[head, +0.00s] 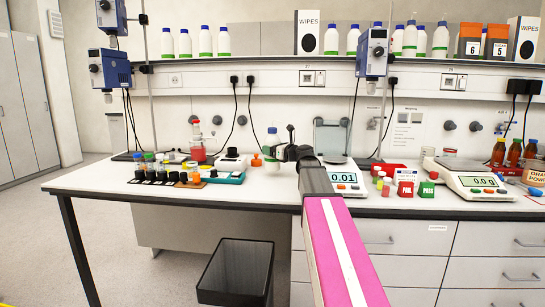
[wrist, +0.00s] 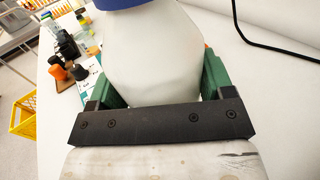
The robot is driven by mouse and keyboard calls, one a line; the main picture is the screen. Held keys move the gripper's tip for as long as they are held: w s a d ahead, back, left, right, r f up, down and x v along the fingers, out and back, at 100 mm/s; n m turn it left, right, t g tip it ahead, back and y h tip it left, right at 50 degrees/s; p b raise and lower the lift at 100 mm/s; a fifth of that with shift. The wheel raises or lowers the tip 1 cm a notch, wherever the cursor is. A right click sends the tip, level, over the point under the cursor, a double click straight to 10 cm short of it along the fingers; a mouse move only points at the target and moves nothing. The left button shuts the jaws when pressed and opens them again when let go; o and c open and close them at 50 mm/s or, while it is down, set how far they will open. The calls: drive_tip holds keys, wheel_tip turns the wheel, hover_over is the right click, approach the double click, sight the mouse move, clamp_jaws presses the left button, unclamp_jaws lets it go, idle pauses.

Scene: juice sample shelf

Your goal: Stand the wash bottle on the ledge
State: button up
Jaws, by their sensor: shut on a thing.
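The wash bottle (head: 271,141) is white with a blue cap and stands upright in my gripper (head: 276,153) over the middle of the bench. In the wrist view, the white bottle body (wrist: 150,60) fills the space between the green fingers, with the blue cap at the top edge. My gripper (wrist: 152,92) is shut on it, one finger at each side. The bottle's base is partly hidden, so I cannot tell whether it touches the bench. The ledge (head: 285,60) runs along the wall above the bench.
Several similar white bottles stand on the ledge, with a WIPES box (head: 309,33) and orange boxes (head: 469,39). The ledge is bare between the left bottles and the WIPES box. A red vessel (head: 197,147), a balance (head: 345,178) and small blocks crowd the bench.

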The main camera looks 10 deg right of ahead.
drive_tip(key=shift+f, duration=1.5)
drive_tip(key=shift+f, duration=0.1)
drive_tip(key=o, duration=1.2)
